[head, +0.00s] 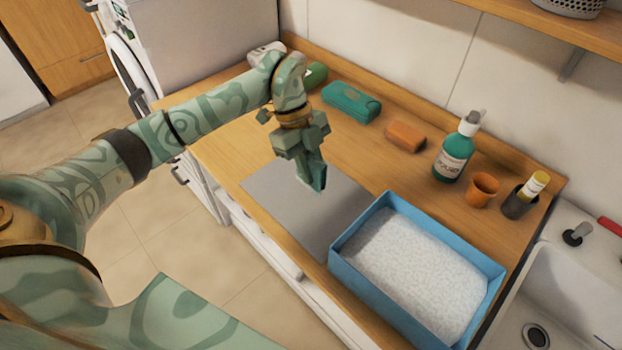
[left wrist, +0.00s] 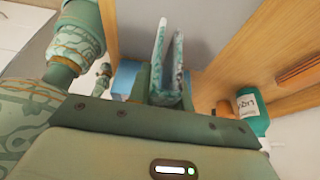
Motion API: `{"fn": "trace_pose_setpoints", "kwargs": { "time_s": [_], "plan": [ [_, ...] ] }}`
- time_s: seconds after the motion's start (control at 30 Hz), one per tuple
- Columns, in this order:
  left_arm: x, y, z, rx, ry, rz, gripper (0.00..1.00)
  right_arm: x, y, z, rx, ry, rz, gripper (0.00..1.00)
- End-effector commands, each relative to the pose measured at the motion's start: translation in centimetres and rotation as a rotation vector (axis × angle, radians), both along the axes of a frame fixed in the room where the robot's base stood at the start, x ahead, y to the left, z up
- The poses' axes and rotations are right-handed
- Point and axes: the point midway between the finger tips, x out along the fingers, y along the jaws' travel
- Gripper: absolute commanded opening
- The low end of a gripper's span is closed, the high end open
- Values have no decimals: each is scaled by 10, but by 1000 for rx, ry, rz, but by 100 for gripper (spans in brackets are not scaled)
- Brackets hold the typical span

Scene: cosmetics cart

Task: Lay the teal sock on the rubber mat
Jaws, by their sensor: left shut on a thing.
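The grey rubber mat (head: 290,213) lies flat on the wooden counter, left of the blue box. My left gripper (head: 310,172) points down over the mat's upper right part, shut on the teal sock (head: 320,184). Only a small end of the sock shows below the fingers in the head view. In the left wrist view the sock (left wrist: 165,62) stands out from the jaws as a folded, mottled teal and white strip, with the grey mat (left wrist: 210,25) behind it. I cannot tell whether the sock touches the mat. My right gripper is not in view.
A blue box (head: 341,262) of white granules stands right of the mat. A sink (head: 570,290) is at right.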

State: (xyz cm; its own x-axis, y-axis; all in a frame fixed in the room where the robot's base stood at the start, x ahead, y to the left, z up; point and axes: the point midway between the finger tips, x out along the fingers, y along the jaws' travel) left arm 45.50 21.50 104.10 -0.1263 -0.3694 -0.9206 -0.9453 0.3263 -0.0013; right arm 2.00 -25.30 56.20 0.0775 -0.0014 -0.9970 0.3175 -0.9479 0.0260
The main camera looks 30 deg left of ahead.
Motion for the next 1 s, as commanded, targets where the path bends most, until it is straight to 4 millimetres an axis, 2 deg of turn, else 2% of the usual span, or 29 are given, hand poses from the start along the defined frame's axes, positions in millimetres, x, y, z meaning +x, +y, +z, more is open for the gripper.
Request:
{"fn": "trace_pose_setpoints", "kwargs": {
  "time_s": [0.03,0.1,0.37,0.57,0.9,0.93,1.0],
  "plan": [
    [7,3,-15,-2,7,2,2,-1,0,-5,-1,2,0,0],
    [15,8,-26,-1,6,1,2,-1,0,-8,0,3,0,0],
    [30,17,-45,-1,3,-2,2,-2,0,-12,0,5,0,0],
    [30,17,-74,-1,5,-3,2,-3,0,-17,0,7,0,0],
    [30,18,-77,0,3,-3,2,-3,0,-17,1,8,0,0],
    [31,18,-77,0,2,-3,29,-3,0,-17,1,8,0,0],
    [30,18,-77,0,2,-3,42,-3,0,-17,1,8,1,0]
  ]
}}
